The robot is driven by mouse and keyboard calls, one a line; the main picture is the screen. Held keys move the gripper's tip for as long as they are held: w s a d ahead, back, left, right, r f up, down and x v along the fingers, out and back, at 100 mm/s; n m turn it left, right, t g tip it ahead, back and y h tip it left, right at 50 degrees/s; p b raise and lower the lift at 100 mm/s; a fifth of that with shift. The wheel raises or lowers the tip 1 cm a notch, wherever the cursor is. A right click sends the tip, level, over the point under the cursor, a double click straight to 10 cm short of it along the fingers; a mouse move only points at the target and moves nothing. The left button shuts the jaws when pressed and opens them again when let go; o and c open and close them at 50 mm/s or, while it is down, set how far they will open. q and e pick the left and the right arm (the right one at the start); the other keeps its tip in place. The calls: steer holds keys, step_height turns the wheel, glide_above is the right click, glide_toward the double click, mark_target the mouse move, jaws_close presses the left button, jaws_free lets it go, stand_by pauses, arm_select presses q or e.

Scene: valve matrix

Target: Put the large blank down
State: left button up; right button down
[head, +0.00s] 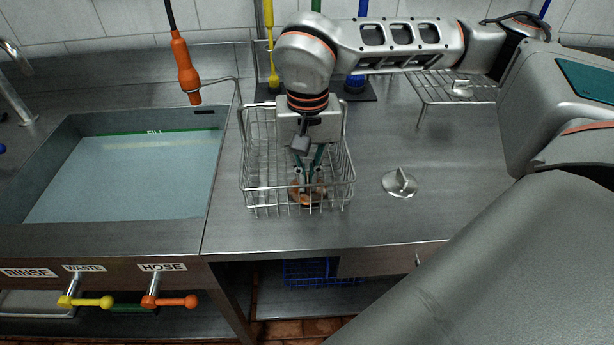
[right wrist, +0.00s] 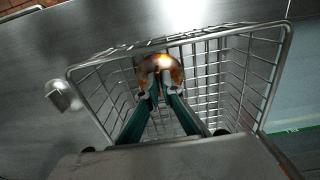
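A wire basket (head: 346,180) stands on the steel counter, right of the sink. My right gripper (head: 308,186) points down inside it, its fingertips close together at a round copper-orange piece (head: 307,198) low in the basket. The right wrist view also shows the piece (right wrist: 160,66) between and beyond the fingertips (right wrist: 160,88); it looks gripped, perhaps the large blank. Whether it touches the basket floor is hidden. A steel disc with an upright fin (head: 401,183) lies on the counter right of the basket. It also shows in the right wrist view (right wrist: 63,95). My left gripper is not in view.
The water-filled sink (head: 140,175) is at left. An orange hose nozzle (head: 186,70) hangs behind the basket's left side. Counter around the finned disc is clear.

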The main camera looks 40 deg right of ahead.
mark_target(307, 180)
steer(key=c, duration=2.2)
jaws_free()
steer(key=shift+c, duration=0.2)
step_height(307, 180, up, 12)
steer(key=p, duration=0.1)
steer(key=shift+r, duration=0.15)
